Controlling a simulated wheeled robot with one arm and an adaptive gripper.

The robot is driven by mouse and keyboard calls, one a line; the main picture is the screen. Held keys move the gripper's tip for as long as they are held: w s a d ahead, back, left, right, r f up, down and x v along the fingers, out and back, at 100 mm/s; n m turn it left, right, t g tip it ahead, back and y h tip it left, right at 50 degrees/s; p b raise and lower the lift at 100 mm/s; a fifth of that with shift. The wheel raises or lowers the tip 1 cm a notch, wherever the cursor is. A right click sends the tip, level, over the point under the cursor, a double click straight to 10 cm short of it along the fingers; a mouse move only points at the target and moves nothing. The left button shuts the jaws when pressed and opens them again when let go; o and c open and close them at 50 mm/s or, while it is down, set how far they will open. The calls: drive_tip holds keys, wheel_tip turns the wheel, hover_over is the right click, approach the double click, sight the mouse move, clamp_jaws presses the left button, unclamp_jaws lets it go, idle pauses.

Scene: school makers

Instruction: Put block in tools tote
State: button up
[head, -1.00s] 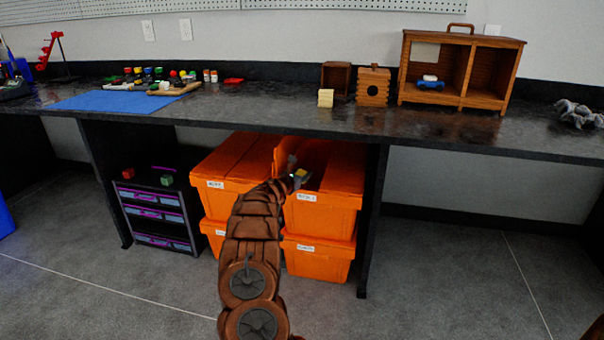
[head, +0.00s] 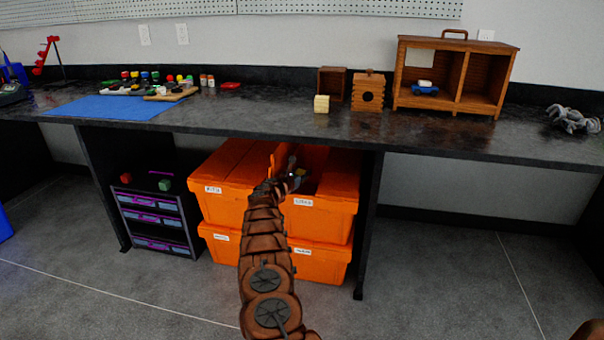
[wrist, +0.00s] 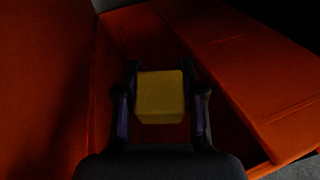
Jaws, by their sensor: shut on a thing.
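My gripper (head: 296,180) is at the mouth of the upper right orange tote (head: 318,222), which has an open lid and a white label too small to read for certain. In the wrist view my gripper (wrist: 160,105) is shut on a yellow block (wrist: 160,97), with one dark finger on each side. The orange tote walls (wrist: 125,45) surround the block in that view, and the inside below it is dark. I cannot tell how far the block is above the tote's floor. In the head view the block is small beside the fingers.
A closed orange tote (head: 224,190) stands to the left, with more totes stacked below. The dark workbench (head: 240,118) runs above them. A bench leg (head: 369,225) is close on the right. A drawer unit (head: 155,215) stands at left. An open lid flap (wrist: 245,80) lies right of the gripper.

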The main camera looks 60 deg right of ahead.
drive_tip(key=o, duration=1.1)
drive_tip(key=shift+a, duration=0.1)
drive_tip(key=shift+a+r, duration=0.2)
drive_tip(key=shift+a, duration=0.05)
drive_tip(key=a+r, duration=0.1)
drive_tip(key=a, duration=1)
drive_tip(key=shift+s+r, duration=0.2)
drive_tip(key=shift+s, duration=0.2)
drive_tip(key=shift+s, duration=0.1)
